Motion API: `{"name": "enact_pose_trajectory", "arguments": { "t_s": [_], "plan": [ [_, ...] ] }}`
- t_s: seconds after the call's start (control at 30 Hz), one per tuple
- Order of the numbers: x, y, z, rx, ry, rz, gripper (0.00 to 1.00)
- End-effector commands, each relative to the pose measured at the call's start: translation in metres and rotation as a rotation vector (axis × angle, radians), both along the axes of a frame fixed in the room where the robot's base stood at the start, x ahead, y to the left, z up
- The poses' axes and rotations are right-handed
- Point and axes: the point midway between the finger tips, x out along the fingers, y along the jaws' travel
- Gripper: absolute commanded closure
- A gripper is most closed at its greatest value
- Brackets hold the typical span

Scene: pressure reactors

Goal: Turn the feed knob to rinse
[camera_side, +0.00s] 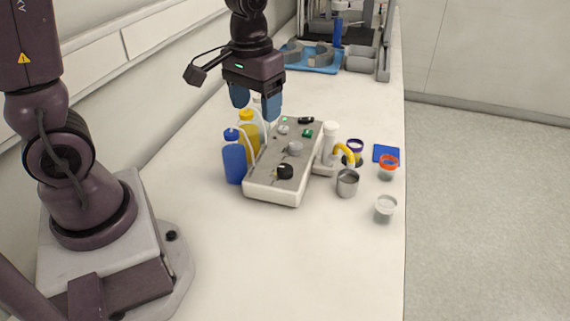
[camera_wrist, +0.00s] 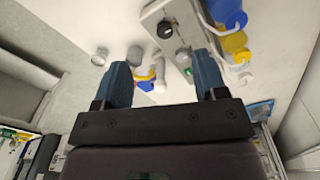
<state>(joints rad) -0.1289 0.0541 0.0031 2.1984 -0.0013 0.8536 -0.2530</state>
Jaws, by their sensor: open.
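A pale control box (camera_side: 273,190) stands on the bench and also shows in the wrist view (camera_wrist: 150,12). On its top are a black knob (camera_side: 285,172), a grey knob (camera_side: 295,148) and smaller controls with green lights towards the far end. I cannot read which knob is the feed knob. The wrist view shows the black knob (camera_wrist: 165,30) and the grey knob (camera_wrist: 184,56) beyond my fingers. My gripper (camera_side: 256,102), with blue fingers, is open and empty above the box's far left end, touching nothing. It also shows in the wrist view (camera_wrist: 160,66).
Blue (camera_side: 233,160) and yellow (camera_side: 248,130) bottles stand along the box's left side. A metal cup (camera_side: 347,184), a yellow-handled fitting (camera_side: 345,152) and small jars (camera_side: 385,209) stand to its right. Blue holders (camera_side: 310,58) are at the back. The bench front is clear.

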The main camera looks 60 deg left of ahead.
Motion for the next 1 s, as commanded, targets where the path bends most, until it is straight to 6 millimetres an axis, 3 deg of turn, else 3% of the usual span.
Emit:
{"name": "enact_pose_trajectory", "arguments": {
  "t_s": [0.03,0.2,0.27,0.37,0.63,1.0],
  "plan": [
    [0.011,0.006,-0.017,-0.006,0.037,0.064,0.34],
    [0.043,0.019,-0.056,-0.01,0.09,0.287,0.34],
    [0.055,0.023,-0.065,-0.01,0.087,0.368,0.34],
    [0.07,0.025,-0.059,-0.012,0.041,0.48,0.34],
    [0.071,0.025,-0.072,-0.014,0.036,0.561,0.34],
    [0.07,0.025,-0.146,-0.014,0.039,0.558,0.34]
  ]
}}
